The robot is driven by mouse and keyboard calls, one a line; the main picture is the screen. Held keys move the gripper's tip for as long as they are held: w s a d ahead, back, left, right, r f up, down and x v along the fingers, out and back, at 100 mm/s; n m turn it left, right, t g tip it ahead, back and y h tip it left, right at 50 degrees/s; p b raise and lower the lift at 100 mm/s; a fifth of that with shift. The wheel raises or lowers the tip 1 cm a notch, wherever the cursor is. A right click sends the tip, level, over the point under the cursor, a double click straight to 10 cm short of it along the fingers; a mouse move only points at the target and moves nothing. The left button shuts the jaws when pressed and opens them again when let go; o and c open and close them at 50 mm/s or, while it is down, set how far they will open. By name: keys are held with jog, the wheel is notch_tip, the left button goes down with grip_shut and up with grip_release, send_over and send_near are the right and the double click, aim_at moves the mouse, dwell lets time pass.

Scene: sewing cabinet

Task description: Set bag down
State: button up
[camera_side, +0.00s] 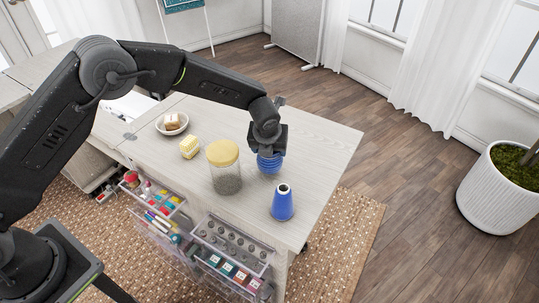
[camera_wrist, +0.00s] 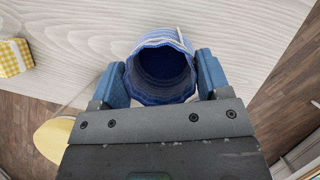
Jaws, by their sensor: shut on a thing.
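My gripper (camera_wrist: 161,78) is shut on a blue bag (camera_wrist: 160,98), with a blue finger pad against each side. The bag is ribbed and has an open round mouth facing the wrist camera and a pale cord by its rim. In the side view my gripper (camera_side: 269,149) points down and the bag (camera_side: 270,163) hangs under it, over the right part of the pale wooden tabletop (camera_side: 320,140). The bag looks upright. I cannot tell whether its base touches the table.
A blue cone (camera_side: 282,204) stands just in front of the bag. A jar with a yellow lid (camera_side: 223,153) stands to its left. A yellow checked block (camera_side: 189,147) and a white bowl (camera_side: 172,123) are farther left. Open drawers (camera_side: 235,243) jut out in front. The tabletop's right side is clear.

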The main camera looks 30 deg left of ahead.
jog(key=shift+f, duration=1.45)
jog(key=o, duration=0.9)
jog(key=shift+f, duration=0.15)
